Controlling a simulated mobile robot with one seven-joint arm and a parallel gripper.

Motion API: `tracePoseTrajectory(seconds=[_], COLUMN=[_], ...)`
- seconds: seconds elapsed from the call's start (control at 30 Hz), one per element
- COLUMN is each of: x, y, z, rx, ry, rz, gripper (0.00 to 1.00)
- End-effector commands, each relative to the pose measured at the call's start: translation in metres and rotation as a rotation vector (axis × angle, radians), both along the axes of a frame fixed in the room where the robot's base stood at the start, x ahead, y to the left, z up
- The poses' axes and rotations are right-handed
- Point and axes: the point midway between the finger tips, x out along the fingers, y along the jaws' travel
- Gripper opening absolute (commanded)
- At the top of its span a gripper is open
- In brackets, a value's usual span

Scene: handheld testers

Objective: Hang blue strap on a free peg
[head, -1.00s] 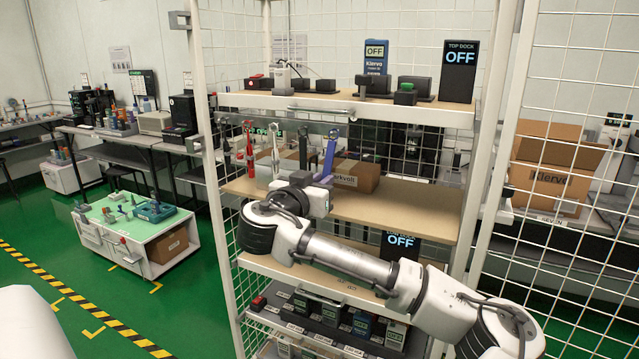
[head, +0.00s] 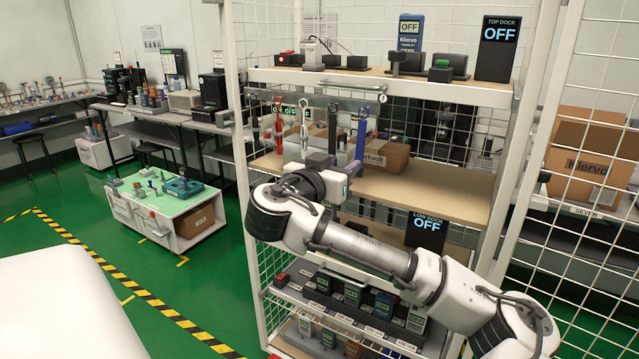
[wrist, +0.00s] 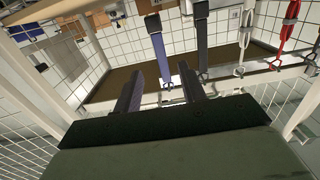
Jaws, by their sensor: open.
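A blue strap (head: 358,132) hangs at the right end of a row of straps on a pale rail (head: 290,97) under the top shelf. Left of it hang a black strap (head: 332,125), a pale grey strap (head: 304,122) and a red strap (head: 278,125). My gripper (head: 340,172) is open and empty, close in front of and below the blue strap. The wrist view looks inverted. There the blue strap (wrist: 158,50) and its metal ring appear between my open fingers (wrist: 160,92). I cannot tell its depth relative to the fingertips. The black strap (wrist: 202,45) is beside it.
A cardboard box (head: 385,155) sits on the wooden middle shelf (head: 450,186) behind the straps. The top shelf (head: 450,90) with several devices is above. A "LOW DOCK OFF" sign (head: 428,228) stands lower right. White mesh panels and posts bound the rack.

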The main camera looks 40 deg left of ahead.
Motion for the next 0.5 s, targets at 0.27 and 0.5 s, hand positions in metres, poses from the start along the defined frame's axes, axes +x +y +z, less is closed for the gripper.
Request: tracePoseTrajectory(seconds=[0.27, 0.5], x=[-0.045, -0.058], y=[-0.010, -0.013], z=[0.007, 0.007], rx=[-0.003, -0.003], ry=[0.003, 0.003], rz=[0.001, 0.002], gripper=[0.41, 0.41])
